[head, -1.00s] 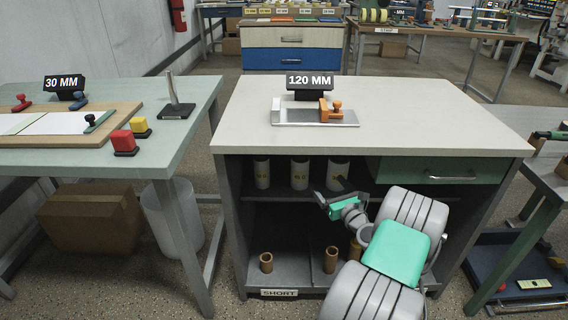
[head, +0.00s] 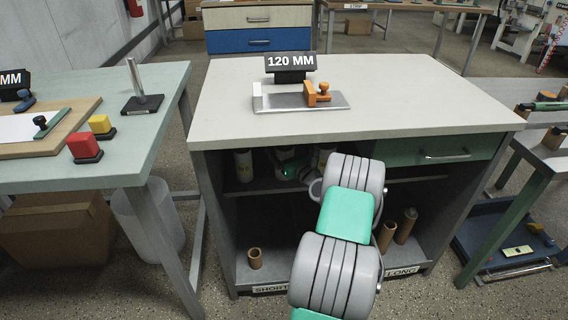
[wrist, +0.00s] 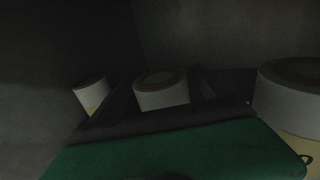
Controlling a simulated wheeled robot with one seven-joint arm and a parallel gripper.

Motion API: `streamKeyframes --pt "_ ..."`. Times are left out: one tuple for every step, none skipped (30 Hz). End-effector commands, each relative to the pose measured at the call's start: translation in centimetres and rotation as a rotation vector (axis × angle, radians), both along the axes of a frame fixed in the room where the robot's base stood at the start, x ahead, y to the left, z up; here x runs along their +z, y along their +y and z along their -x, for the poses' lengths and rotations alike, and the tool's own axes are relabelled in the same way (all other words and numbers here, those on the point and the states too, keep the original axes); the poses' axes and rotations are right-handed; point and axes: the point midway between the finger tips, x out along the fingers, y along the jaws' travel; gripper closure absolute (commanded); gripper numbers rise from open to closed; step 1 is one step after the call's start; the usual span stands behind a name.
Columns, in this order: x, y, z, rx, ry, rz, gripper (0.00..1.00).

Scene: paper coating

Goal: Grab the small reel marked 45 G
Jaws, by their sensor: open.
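Three small white reels stand on the upper shelf inside the cabinet: a left reel (head: 243,165), a middle reel (head: 285,154) and a right reel (head: 326,154). In the wrist view the left reel (wrist: 90,97), middle reel (wrist: 161,92) and right reel (wrist: 290,98) stand in shadow. Their weight markings are too dark or hidden to read. My gripper (head: 288,171) is inside the shelf, partly hidden by the reels' shade and my arm. In the wrist view my gripper (wrist: 165,96) is open, its dark fingers on either side of the middle reel; contact cannot be told.
The green drawer (head: 440,150) is at right. Brown cores (head: 255,258) stand on the lower shelf. A green table (head: 120,165) stands left.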

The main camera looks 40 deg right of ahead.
Motion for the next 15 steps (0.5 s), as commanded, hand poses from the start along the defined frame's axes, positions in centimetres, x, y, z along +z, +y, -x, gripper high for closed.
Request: streamKeyframes --pt "0.04 -0.05 0.06 -0.001 0.0 0.0 0.11" --pt "0.04 -0.07 0.08 -0.001 0.0 0.0 0.11" --pt "0.04 -0.07 0.1 -0.001 0.0 0.0 0.11" --pt "0.04 -0.08 0.11 -0.002 0.0 0.0 0.14" --pt "0.04 -0.09 0.12 -0.002 0.0 0.0 0.16" --pt "0.03 -0.1 0.12 -0.002 0.0 0.0 0.2" --pt "0.03 -0.1 0.13 -0.002 0.0 0.0 0.22" --pt "0.03 -0.09 0.14 -0.002 0.0 0.0 0.25" --pt "0.03 -0.1 0.14 -0.002 0.0 0.0 0.28" --pt "0.02 -0.1 0.15 -0.002 0.001 0.0 0.3" --pt "0.03 -0.11 0.16 -0.002 0.001 0.0 0.33" --pt "0.03 -0.11 0.16 -0.002 0.001 0.0 0.36" --pt "0.02 -0.11 0.17 -0.002 0.001 0.0 0.38" --pt "0.02 -0.11 0.17 -0.002 0.001 0.0 0.41" --pt "0.02 -0.11 0.17 -0.002 0.001 0.0 0.44"
